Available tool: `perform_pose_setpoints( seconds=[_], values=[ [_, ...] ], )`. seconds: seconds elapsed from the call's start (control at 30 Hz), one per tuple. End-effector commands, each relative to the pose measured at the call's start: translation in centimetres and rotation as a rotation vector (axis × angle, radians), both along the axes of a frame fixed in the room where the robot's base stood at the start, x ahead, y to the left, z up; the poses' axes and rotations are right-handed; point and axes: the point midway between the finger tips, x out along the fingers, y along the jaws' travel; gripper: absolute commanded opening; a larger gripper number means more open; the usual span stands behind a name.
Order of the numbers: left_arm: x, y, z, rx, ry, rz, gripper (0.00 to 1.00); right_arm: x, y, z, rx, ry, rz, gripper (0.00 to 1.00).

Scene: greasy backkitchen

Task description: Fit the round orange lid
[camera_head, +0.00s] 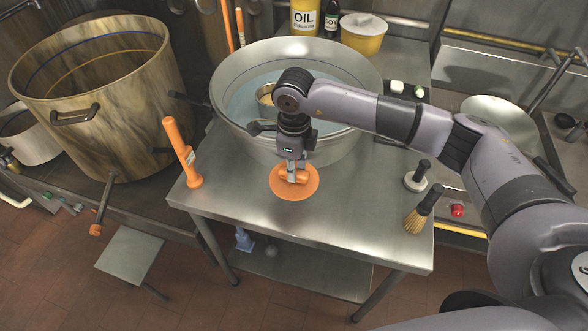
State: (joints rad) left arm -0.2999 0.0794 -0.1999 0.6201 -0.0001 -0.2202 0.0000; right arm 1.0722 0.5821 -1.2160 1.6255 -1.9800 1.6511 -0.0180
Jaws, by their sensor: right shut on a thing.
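The round orange lid (294,194) is at the middle of the steel table, in front of the large steel bowl. It has a raised orange handle on top. My right gripper (292,173) reaches down over the lid from above and is shut on its handle. The lid looks level. I cannot tell whether it touches the table top or is held just above it. No open container that clearly matches the lid shows. My left gripper is not in view.
The steel bowl (228,98) stands behind my right gripper. A brush (416,220) and a black-handled press (416,182) are at the right. The table's front (350,235) is bare. A big pot (110,125) stands left.

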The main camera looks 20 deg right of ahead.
Motion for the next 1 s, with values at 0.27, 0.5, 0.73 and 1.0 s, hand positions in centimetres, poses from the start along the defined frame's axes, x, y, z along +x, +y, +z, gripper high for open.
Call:
perform_pose_setpoints(
  seconds=[0.27,0.5,0.73,1.0],
  values=[
    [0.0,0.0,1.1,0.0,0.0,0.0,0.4,0.0,0.0,2.5,0.0,0.0,-0.001,0.0],
    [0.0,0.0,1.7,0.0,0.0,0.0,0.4,0.0,0.0,4.2,0.001,-0.001,-0.001,0.0],
    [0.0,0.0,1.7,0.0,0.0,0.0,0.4,0.0,0.0,4.3,0.001,0.001,-0.001,0.0],
    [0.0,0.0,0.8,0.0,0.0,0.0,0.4,-0.7,-0.3,3.8,0.003,-0.002,0.127,0.0]
  ],
)
